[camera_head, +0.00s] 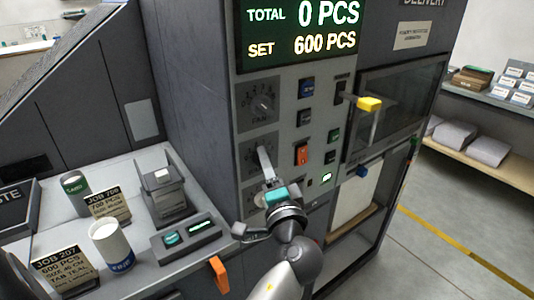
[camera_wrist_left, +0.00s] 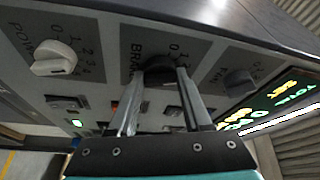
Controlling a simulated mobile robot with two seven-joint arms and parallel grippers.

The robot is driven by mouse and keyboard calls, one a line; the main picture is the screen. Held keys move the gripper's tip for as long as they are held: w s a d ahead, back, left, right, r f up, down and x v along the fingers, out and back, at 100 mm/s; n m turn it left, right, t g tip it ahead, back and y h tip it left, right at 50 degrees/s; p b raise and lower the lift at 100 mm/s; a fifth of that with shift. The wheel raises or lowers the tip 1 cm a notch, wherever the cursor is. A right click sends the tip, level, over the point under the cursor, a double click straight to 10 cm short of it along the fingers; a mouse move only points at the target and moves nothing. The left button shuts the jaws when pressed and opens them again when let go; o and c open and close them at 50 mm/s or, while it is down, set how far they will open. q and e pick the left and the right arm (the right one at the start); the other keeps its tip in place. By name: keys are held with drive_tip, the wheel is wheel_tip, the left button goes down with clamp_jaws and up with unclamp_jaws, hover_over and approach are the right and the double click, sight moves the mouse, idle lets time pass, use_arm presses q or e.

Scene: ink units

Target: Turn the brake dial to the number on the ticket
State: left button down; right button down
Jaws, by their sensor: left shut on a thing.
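The brake dial (camera_wrist_left: 158,72) is a dark knob in the middle of three on the machine panel. In the wrist view my left gripper (camera_wrist_left: 156,84) has its two fingers closed on it, one on each side. They hide its pointer and part of its scale. In the head view the left gripper (camera_head: 265,162) reaches up to the panel. The job 207 ticket (camera_head: 62,268) stands at the lower left and reads 600 PCS, size 45 CM; I cannot read a brake number on it. Another ticket, job 706 (camera_head: 108,206), stands behind. My right gripper is not in view.
The fan dial (camera_head: 263,101) is above the brake dial, and the pale power dial (camera_wrist_left: 54,60) is on its other side. Switches, including an orange one (camera_head: 302,153), line the panel. The display (camera_head: 300,30) reads SET 600 PCS. A white cylinder (camera_head: 111,245) stands on the counter.

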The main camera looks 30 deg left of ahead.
use_arm(q)
drive_tip(key=shift+r+m+p, duration=0.1)
drive_tip(key=shift+m+p, duration=0.2)
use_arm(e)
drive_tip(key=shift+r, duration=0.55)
use_arm(q)
drive_tip(key=shift+c, duration=1.7)
unclamp_jaws()
